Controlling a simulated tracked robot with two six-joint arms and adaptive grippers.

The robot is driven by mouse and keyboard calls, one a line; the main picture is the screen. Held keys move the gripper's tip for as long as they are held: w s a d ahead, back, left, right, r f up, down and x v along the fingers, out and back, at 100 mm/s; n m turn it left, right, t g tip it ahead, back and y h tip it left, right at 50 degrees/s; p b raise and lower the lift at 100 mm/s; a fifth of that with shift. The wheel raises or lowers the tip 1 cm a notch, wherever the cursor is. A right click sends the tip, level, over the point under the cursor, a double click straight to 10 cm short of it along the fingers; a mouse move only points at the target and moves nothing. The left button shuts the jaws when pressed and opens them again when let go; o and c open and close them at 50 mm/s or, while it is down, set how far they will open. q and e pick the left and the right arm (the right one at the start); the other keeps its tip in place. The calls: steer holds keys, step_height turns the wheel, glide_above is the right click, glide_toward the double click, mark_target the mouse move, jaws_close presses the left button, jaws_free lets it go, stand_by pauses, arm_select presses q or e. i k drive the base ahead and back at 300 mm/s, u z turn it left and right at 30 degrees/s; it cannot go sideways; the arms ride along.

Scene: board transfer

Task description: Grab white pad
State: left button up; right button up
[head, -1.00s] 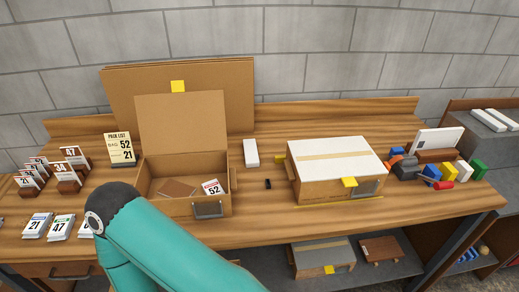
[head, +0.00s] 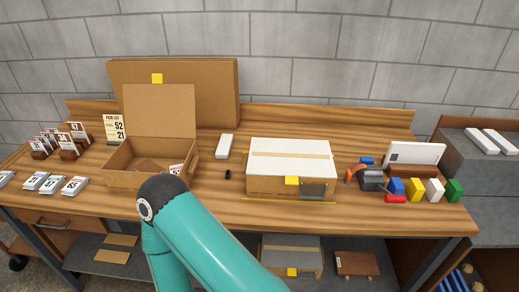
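A small white pad (head: 224,146) lies on the wooden bench, between an open cardboard box (head: 122,179) and a closed box with a white top (head: 291,148). Two more white pads (head: 482,141) lie side by side on the grey unit at the far right. One of my teal arms rises from the bottom of the head view, and its dark joint hides the open box's front right corner. Neither gripper shows in the view. Inside the open box a brown piece and part of a white numbered card are visible.
Coloured blocks (head: 433,190), a tool and a white panel (head: 414,153) stand at the right. A small black object (head: 228,174) lies before the pad.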

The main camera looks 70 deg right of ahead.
mark_target(225, 144)
steer(key=k, duration=1.75)
steer(key=z, duration=0.8)
steer(key=i, duration=1)
